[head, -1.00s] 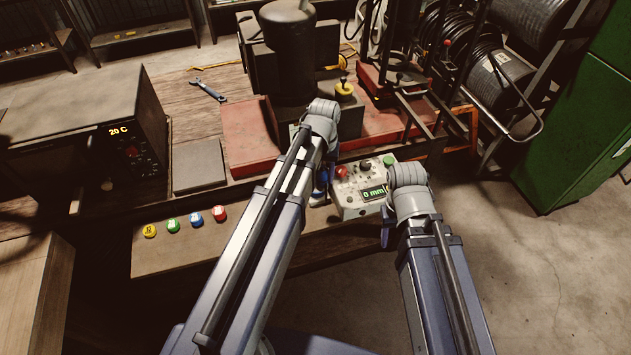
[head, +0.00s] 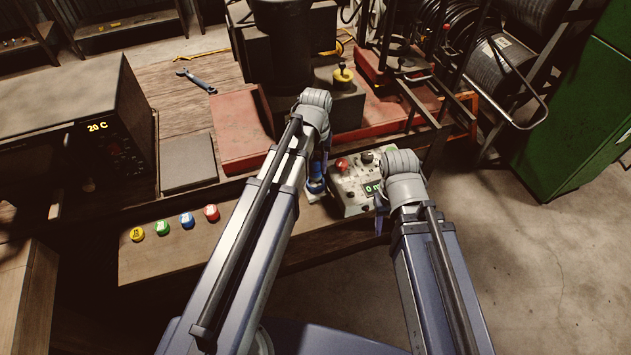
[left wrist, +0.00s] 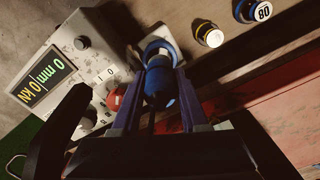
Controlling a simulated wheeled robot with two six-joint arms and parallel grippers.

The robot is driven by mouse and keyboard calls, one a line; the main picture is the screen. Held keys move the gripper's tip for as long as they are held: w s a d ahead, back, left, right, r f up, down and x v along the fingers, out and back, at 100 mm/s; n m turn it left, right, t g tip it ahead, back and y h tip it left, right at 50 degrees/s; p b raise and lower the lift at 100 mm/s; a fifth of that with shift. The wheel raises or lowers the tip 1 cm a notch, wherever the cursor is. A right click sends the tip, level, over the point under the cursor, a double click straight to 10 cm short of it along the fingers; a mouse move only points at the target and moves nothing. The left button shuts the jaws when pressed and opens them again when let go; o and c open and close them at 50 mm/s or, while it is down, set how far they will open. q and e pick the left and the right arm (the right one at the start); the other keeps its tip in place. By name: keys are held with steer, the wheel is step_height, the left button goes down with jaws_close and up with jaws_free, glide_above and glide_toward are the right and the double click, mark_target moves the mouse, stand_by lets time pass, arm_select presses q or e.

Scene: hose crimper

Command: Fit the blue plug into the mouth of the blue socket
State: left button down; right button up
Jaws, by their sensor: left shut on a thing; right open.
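My left gripper (left wrist: 160,98) is shut on the blue plug (left wrist: 161,86), a short dark-blue cylinder between its fingers. The blue socket (left wrist: 153,46), a blue ring on a pale mount, shows just past the plug's far end in the left wrist view. The plug lines up roughly with the ring and overlaps it; I cannot tell whether they touch. In the head view the socket (head: 315,188) sits below my left gripper (head: 319,168), left of the control box, partly hidden by my arm. My right gripper (head: 379,212) is open and empty, mostly hidden beside the box.
The control box (head: 352,192) with a display and red knob stands close to the socket. Several coloured round buttons (head: 187,220) line the bench's front ledge. A red machine base (head: 240,135), a grey plate (head: 188,162) and a wrench (head: 197,82) lie behind.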

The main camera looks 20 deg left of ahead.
mark_target(315, 175)
arm_select(q)
steer(key=shift+f+b, duration=1.75)
steer(key=shift+f, duration=0.35)
steer(key=shift+f, duration=0.2)
steer(key=shift+c, duration=2.1)
jaws_free()
steer(key=shift+r, duration=0.15)
step_height(315, 175, up, 12)
steer(key=p, duration=1.2)
steer(key=shift+r, duration=0.15)
steer(key=s+d+m+y, duration=0.1)
steer(key=s+d+m, duration=0.4)
steer(key=s+d, duration=0.5)
steer(key=s, duration=0.4)
steer(key=shift+s+d, duration=0.2)
steer(key=shift+d, duration=0.05)
